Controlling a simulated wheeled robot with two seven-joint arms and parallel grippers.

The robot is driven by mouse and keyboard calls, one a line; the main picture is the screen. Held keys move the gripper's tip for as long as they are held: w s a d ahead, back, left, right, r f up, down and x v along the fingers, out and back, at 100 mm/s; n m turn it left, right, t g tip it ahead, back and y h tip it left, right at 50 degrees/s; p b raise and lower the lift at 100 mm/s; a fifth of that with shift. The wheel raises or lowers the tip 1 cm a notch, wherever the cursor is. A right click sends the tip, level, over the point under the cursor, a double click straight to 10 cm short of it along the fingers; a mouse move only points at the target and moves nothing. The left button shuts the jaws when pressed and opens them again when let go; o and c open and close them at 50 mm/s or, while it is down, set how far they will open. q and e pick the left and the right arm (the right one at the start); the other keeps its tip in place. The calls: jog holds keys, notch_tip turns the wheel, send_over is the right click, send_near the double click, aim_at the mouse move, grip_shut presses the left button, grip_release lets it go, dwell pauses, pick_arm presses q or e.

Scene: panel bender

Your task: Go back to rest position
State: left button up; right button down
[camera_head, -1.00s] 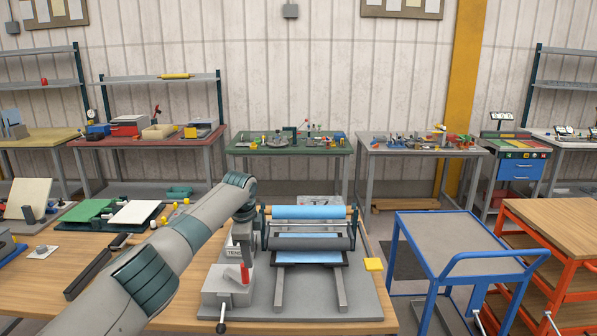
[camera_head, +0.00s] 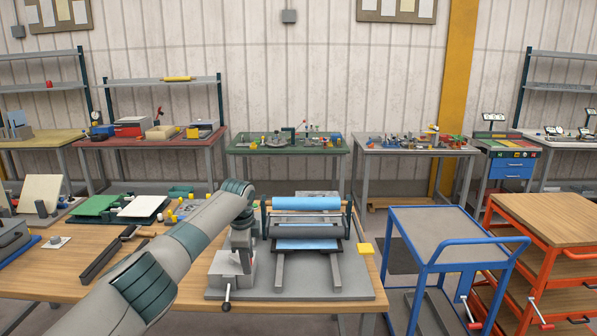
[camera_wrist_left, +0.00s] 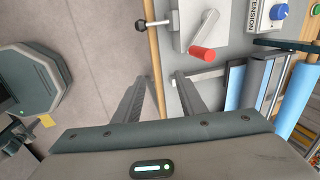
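My left arm comes in from the lower left of the head view and bends down over the left side of the bench machine (camera_head: 375,285). My left gripper (camera_wrist_left: 165,78) shows in the wrist view with its two fingers apart and nothing between them. Its fingertips are over the wooden bench edge, beside the machine's grey box (camera_wrist_left: 190,38). A red-handled crank (camera_wrist_left: 202,52) on that box is just beyond the fingers, apart from them. A blue roll (camera_head: 305,203) lies across the machine's rollers. My right gripper is not in view.
A blue cart (camera_head: 438,232) and an orange shelf cart (camera_head: 545,220) stand right of the wooden bench (camera_head: 60,275). Other tools lie on the bench's left. Several worktables, including a green-topped one (camera_head: 270,150), line the wall. Floor lies between bench and worktables.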

pick_arm(q)
jog(key=s+f+n+b, duration=0.1)
jog(key=s+f+n, duration=0.15)
jog(key=f, duration=1.15)
jog(key=s+f+n, duration=0.1)
jog(key=s+f, duration=0.3)
jog(key=f, duration=1)
jog(key=s+a+f+n+h+b, duration=0.1)
jog(key=s+f+n, duration=0.1)
jog(key=s+f, duration=0.85)
jog(key=s+a+f+n+b, duration=0.1)
jog(key=s+a+f+n, duration=0.15)
jog(key=s+f, duration=0.85)
jog(key=s+a+f+n+g, duration=0.1)
jog(key=s+a+f+n, duration=0.1)
jog(key=s+f, duration=0.9)
jog(key=s+a+f+n, duration=0.1)
jog(key=s+f+n, duration=0.1)
jog(key=s+f, duration=0.9)
jog(key=s+a+f+n+b, duration=0.1)
jog(key=s+a, duration=0.1)
jog(key=s, duration=1.3)
jog(key=s+a+f+n+y+b, duration=0.1)
jog(key=s+a+f+n, duration=0.1)
jog(key=s, duration=1.3)
jog(key=shift+a+g, duration=0.2)
jog(key=shift+g, duration=0.2)
jog(key=shift+s, duration=0.1)
